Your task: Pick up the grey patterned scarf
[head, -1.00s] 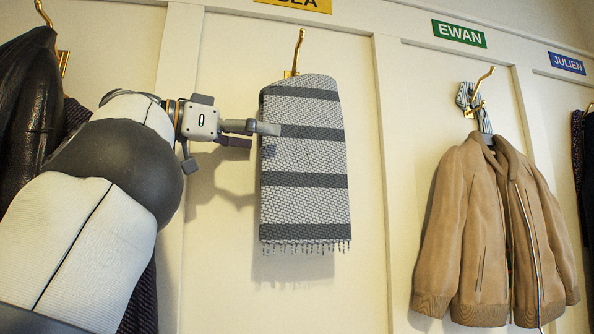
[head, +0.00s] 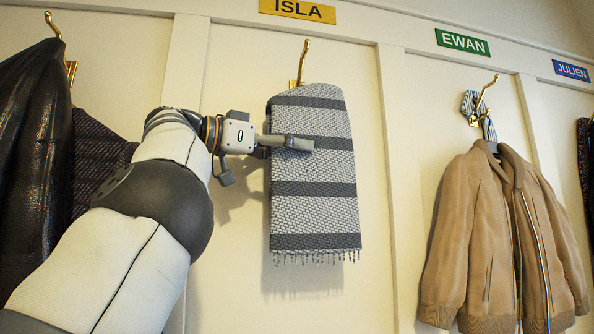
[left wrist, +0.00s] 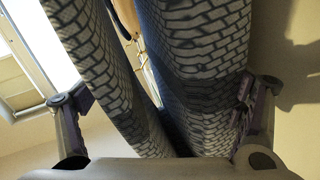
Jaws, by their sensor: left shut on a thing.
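The grey patterned scarf (head: 313,218), light grey brick pattern with dark bands and a fringed lower edge, hangs folded under the name ISLA. Its top lies in front of the base of a brass hook (head: 302,62). My left gripper (head: 306,143) comes in from the left and is shut on the scarf in its upper half, one finger across the front face. The other finger is mostly hidden behind the cloth. In the left wrist view the scarf's layers (left wrist: 200,45) run between the two fingers. My right gripper is in neither view.
A tan jacket (head: 500,235) hangs to the right, under a green EWAN sign (head: 462,42), with a small striped cloth (head: 470,103) on its hook. A dark leather coat (head: 35,150) hangs at the left. Raised panel strips divide the wall.

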